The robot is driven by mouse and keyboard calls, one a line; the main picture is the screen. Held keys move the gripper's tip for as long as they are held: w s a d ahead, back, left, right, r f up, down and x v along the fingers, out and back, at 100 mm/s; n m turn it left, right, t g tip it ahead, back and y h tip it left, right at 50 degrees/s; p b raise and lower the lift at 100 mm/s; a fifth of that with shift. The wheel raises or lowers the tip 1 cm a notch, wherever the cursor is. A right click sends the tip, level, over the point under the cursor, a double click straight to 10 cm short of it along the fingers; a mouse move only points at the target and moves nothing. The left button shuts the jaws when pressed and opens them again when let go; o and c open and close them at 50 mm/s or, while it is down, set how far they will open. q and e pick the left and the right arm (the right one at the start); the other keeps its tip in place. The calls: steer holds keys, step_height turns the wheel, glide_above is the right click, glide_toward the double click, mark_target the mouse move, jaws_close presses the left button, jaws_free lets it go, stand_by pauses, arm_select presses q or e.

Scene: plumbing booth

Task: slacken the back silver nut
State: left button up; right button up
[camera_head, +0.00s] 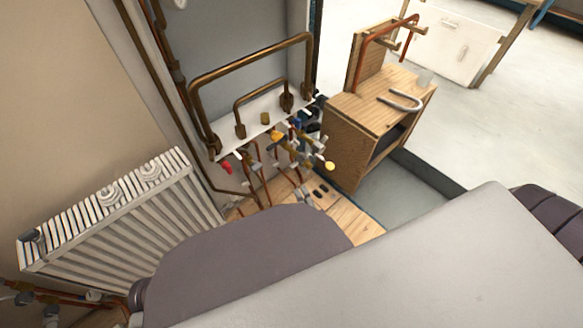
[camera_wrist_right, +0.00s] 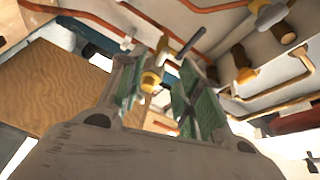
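A cluster of copper pipes, valves and silver fittings (camera_head: 298,147) sits low at the booth's back wall in the head view. The fittings are too small there to tell which is the back silver nut. In the right wrist view, my right gripper (camera_wrist_right: 158,88) is open, its green-padded fingers apart. A yellow brass-coloured fitting (camera_wrist_right: 151,80) shows between the fingers, with a silver fitting (camera_wrist_right: 165,52) just beyond it. I cannot tell whether either finger touches them. In the head view my right arm fills the lower part. My left gripper is not in view.
A white radiator (camera_head: 120,215) stands at the left wall. A wooden cabinet (camera_head: 375,110) with a grey U-shaped pipe (camera_head: 402,101) on top stands right of the pipework. Bent copper pipes (camera_head: 250,62) rise from a white shelf. Open floor lies at the upper right.

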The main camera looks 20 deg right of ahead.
mark_target(292, 166)
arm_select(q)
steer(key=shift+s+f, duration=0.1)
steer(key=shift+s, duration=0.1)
arm_select(e)
steer(key=shift+d+r+m, duration=0.1)
steer(key=shift+r+m, duration=0.15)
steer(key=shift+m, duration=0.4)
steer(key=shift+r+m, duration=0.2)
steer(key=shift+m, duration=0.45)
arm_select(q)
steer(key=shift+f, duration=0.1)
arm_select(e)
steer(key=shift+w+t, duration=0.15)
steer(key=shift+t, duration=0.15)
arm_select(q)
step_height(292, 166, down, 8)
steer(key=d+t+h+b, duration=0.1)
steer(key=b, duration=0.3)
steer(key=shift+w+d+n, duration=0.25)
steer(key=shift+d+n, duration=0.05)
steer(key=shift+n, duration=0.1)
arm_select(e)
steer(key=shift+w+d+r, duration=0.1)
steer(key=shift+w+d, duration=0.1)
steer(key=shift+w, duration=3.15)
steer(key=shift+w+d+r, duration=0.1)
steer(key=shift+w+d, duration=0.05)
steer(key=shift+w, duration=3.2)
jaws_close()
